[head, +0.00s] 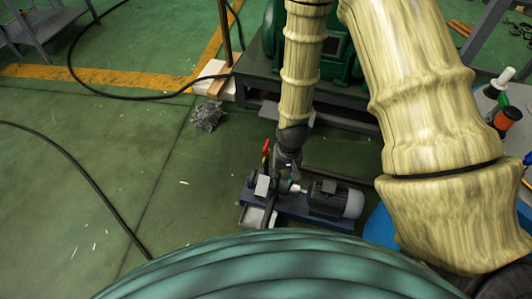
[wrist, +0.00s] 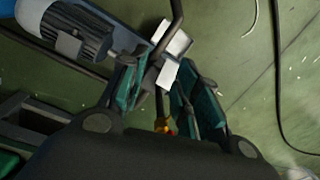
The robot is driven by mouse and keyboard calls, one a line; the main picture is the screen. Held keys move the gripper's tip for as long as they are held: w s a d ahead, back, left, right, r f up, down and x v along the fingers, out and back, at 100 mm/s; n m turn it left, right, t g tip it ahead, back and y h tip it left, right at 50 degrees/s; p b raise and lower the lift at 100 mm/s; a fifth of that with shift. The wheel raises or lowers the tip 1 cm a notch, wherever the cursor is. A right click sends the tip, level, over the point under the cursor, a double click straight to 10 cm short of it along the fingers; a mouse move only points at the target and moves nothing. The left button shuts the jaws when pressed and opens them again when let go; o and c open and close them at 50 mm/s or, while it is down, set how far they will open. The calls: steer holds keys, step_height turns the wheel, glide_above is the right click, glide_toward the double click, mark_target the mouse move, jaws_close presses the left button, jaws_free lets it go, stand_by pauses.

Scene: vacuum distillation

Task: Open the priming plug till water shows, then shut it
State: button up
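The small pump (head: 264,187) with its grey finned motor (head: 335,198) sits on a dark base low on the floor in the head view. The motor also shows at upper left in the wrist view (wrist: 75,38). My gripper (head: 287,168) points down just above the pump; in the wrist view (wrist: 163,78) its two green-padded fingers are apart, with pale block-like pump parts (wrist: 170,45) showing between and beyond the tips. A small red-and-brass fitting (wrist: 164,126) shows between the fingers. I cannot make out the priming plug or any water.
A red-tipped upright lever (head: 266,146) stands just left of my gripper. A green machine (head: 337,55) on a dark plinth is behind. Black hoses (head: 85,170) cross the open green floor at left. Bottles (head: 506,118) stand at right.

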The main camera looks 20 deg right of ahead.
steer(key=m+b, duration=0.2)
steer(key=b, duration=0.9)
glide_toward(266, 145)
steer(key=s+f, duration=0.5)
steer(key=f, duration=0.1)
steer(key=w+r+m+b, duration=0.1)
steer(key=w+r+b, duration=0.4)
steer(key=r+b, duration=0.3)
steer(key=shift+h, duration=0.3)
step_height(266, 145, down, 11)
steer(key=b, duration=0.6)
steer(key=shift+a+f, duration=0.15)
jaws_close()
